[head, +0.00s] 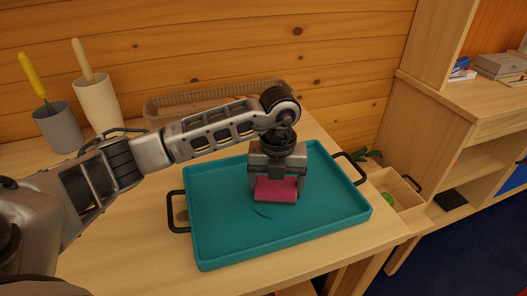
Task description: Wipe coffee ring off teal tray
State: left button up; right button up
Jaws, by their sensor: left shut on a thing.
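The teal tray (225,230) with black side handles lies on the wooden table. My left gripper (276,185) is over the middle of the tray, pointing down. It is shut on a pink sponge or cloth (276,191), held low at the tray floor; whether it presses on the floor I cannot tell. A dark curved mark (262,212), part of the coffee ring, shows just below and left of the pink thing. The rest of the ring is hidden or not visible. My right gripper is not in view.
A grey cup (60,128) with a yellow-handled tool and a cream cup (99,103) stand at the back left. A woven basket (165,108) is behind my arm. An open wooden drawer or box (405,205) and shelves (470,150) are at right.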

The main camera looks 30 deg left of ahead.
pick_arm(q)
jog(key=shift+w+a, duration=0.55)
jog(key=shift+a, duration=0.15)
jog(key=r, duration=0.1)
jog(key=r+p, duration=0.1)
jog(key=shift+w+r, duration=0.2)
jog(key=shift+r, duration=0.1)
jog(key=shift+s+r+p, duration=0.15)
jog(key=shift+r+p, duration=0.2)
jog(key=shift+p, duration=0.05)
jog(key=shift+r+p, duration=0.3)
jog(key=shift+r, duration=0.1)
jog(key=shift+r+p, duration=0.5)
jog(key=shift+r, duration=0.2)
notch_tip(320, 180, up, 2)
jog(key=shift+r+p, duration=0.1)
jog(key=shift+p, duration=0.65)
jog(key=shift+r, duration=0.2)
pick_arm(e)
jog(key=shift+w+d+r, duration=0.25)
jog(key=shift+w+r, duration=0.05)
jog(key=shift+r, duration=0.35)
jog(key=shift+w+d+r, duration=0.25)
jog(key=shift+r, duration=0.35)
